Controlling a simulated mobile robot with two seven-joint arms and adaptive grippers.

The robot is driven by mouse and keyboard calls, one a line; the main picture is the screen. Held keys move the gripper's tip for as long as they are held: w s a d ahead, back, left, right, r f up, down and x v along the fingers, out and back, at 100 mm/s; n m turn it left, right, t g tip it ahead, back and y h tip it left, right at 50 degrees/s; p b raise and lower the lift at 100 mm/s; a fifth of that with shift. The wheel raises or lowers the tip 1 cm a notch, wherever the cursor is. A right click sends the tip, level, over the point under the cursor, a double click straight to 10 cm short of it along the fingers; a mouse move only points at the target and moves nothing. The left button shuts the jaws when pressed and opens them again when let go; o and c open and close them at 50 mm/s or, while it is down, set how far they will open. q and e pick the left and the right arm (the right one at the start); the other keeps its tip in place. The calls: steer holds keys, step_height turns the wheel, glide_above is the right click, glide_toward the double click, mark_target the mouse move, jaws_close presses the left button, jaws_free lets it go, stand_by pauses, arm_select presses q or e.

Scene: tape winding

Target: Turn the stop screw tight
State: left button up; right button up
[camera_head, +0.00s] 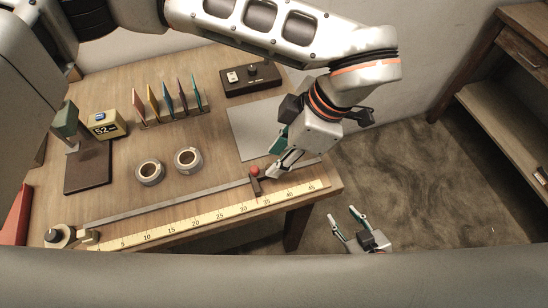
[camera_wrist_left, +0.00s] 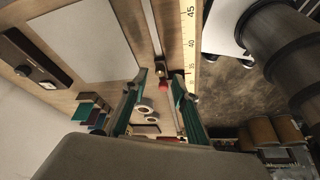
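The stop screw has a red knob (camera_head: 254,171) on a dark stop block (camera_head: 256,186), which sits on a thin metal rail (camera_head: 190,195) along the table front. My left gripper (camera_head: 279,167) is just right of the knob, pointing down at the table. In the left wrist view, the knob (camera_wrist_left: 163,86) shows between the spread fingertips of the left gripper (camera_wrist_left: 160,80); whether either finger touches it I cannot tell. My right gripper (camera_head: 346,218) is open and empty, off the table's right front side.
A yellow ruler (camera_head: 205,213) runs in front of the rail. Two tape rolls (camera_head: 150,173) stand behind it. A grey mat (camera_head: 255,130), a dark control box (camera_head: 251,79), upright colored cards (camera_head: 172,103) and a yellow display (camera_head: 103,125) lie further back. A shelf (camera_head: 505,120) stands at right.

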arm_select(q)
steer(key=shift+x, duration=1.2)
jaws_close()
steer(key=n+g, duration=0.1)
steer(key=n, duration=0.3)
steer(key=n+g, duration=0.1)
steer(key=n, duration=0.1)
steer(key=shift+w+n+g+h, duration=0.3)
steer(key=shift+n, duration=0.1)
steer(key=n, duration=0.2)
steer(key=n+g+h, duration=0.1)
steer(key=n, duration=0.2)
steer(key=shift+w+a+r+n+g, duration=0.1)
steer(key=shift+w+a+n+g, duration=0.1)
steer(key=shift+n+g, duration=0.1)
steer(key=shift+h, duration=0.4)
